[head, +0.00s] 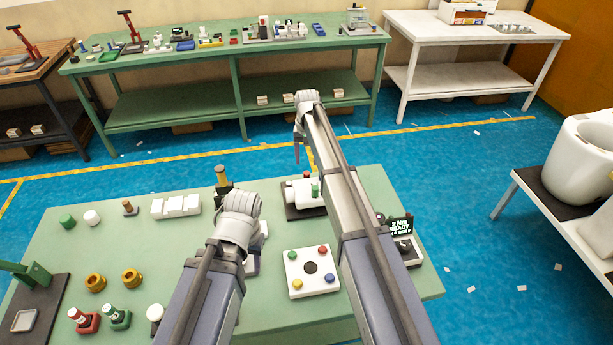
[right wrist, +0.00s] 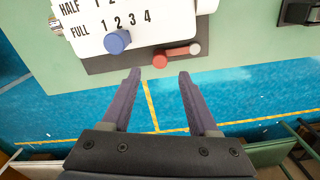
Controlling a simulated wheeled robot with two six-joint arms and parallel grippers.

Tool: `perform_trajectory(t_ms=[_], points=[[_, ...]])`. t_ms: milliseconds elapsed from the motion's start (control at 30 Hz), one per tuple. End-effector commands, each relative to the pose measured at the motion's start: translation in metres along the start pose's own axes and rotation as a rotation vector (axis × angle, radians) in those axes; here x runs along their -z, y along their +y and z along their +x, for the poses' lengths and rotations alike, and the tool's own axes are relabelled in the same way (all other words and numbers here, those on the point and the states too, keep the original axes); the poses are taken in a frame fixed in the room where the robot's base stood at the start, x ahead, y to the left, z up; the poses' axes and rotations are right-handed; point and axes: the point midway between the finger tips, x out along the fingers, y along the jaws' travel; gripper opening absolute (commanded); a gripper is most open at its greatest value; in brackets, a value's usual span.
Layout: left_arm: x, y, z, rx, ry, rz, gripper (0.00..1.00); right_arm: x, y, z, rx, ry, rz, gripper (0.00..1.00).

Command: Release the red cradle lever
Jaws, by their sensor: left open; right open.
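The red cradle lever (right wrist: 160,60) shows in the right wrist view as a short red cylinder by a bar with a paler pinkish end. It lies at the edge of a dark base under a white unit (right wrist: 150,22) marked HALF and FULL with a blue knob (right wrist: 117,41). My right gripper (right wrist: 159,73) is open and empty, its fingertips either side of the lever's red end in the picture; the remaining gap in depth is unclear. My left gripper (head: 252,257) is mostly hidden below its wrist in the head view; nothing is seen in it.
The green table (head: 145,240) holds a white button box (head: 311,272), gold rings (head: 131,280), red and green stamps, white blocks (head: 175,206) and a small display (head: 399,225). A green bench (head: 150,70) and a white table (head: 460,27) stand behind across blue floor.

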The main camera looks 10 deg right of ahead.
Motion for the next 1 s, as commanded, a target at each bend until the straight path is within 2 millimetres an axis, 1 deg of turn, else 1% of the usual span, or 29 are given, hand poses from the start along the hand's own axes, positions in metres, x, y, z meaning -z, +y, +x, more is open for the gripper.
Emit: perform_trajectory(t_ms=[167, 267, 700, 833, 1000], points=[[0.001, 0.001, 0.008, 0.000, 0.000, 0.000, 0.50, 0.000, 0.000, 0.008, 0.000, 0.000, 0.000, 0.60], [0.001, 0.002, 0.016, 0.000, 0.000, -0.001, 0.50, 0.000, 0.000, 0.016, 0.000, 0.000, 0.000, 0.60], [0.004, 0.006, 0.069, 0.000, 0.000, -0.001, 0.50, 0.000, 0.000, 0.069, 0.000, 0.000, 0.000, 0.60], [0.004, 0.007, 0.077, 0.000, 0.000, -0.001, 0.50, 0.000, 0.000, 0.077, 0.000, 0.000, 0.000, 0.60], [0.005, 0.007, 0.077, 0.000, 0.000, -0.001, 0.50, 0.000, 0.000, 0.078, 0.000, 0.000, 0.000, 0.60]])
